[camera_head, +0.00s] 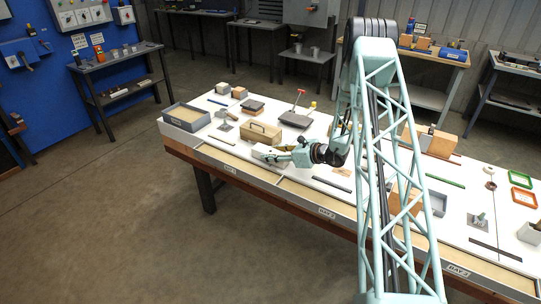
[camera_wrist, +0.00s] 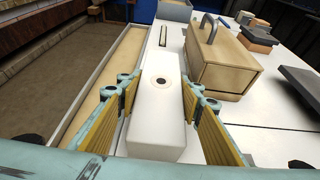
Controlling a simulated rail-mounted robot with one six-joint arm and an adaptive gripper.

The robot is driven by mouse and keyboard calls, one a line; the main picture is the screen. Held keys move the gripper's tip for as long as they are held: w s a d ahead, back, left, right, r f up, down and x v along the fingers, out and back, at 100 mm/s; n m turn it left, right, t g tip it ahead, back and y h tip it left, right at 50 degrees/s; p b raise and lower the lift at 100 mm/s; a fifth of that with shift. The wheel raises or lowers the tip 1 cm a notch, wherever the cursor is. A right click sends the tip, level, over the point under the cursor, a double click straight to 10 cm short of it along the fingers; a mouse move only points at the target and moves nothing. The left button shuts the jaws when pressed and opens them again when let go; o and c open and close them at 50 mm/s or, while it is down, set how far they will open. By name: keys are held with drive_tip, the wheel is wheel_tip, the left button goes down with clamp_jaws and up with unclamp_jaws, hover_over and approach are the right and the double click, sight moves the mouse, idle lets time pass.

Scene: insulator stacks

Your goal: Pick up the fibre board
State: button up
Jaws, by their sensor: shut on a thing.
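The fibre board, which I take to be the long white block (camera_wrist: 157,95), lies between my gripper's yellow pads in the wrist view. It has a round dark hole near its middle. The white board (camera_head: 262,150) shows small there. I cannot tell whether its underside touches the bench.
A wooden box with a grey handle (camera_wrist: 228,62) stands close on the right in the wrist view; it also shows in the head view (camera_head: 262,132). A grey tray (camera_head: 185,117) sits at the bench's left end. A shallow trough (camera_wrist: 112,75) runs along the front edge.

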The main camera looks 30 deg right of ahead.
drive_tip(key=shift+r+p, duration=0.3)
drive_tip(key=shift+r, duration=1.35)
drive_tip(key=s+a+r+p, duration=0.1)
drive_tip(key=s+a, duration=0.3)
drive_tip(key=s, duration=1.1)
drive_tip(key=shift+s+a+r, duration=0.2)
drive_tip(key=shift+s, duration=0.1)
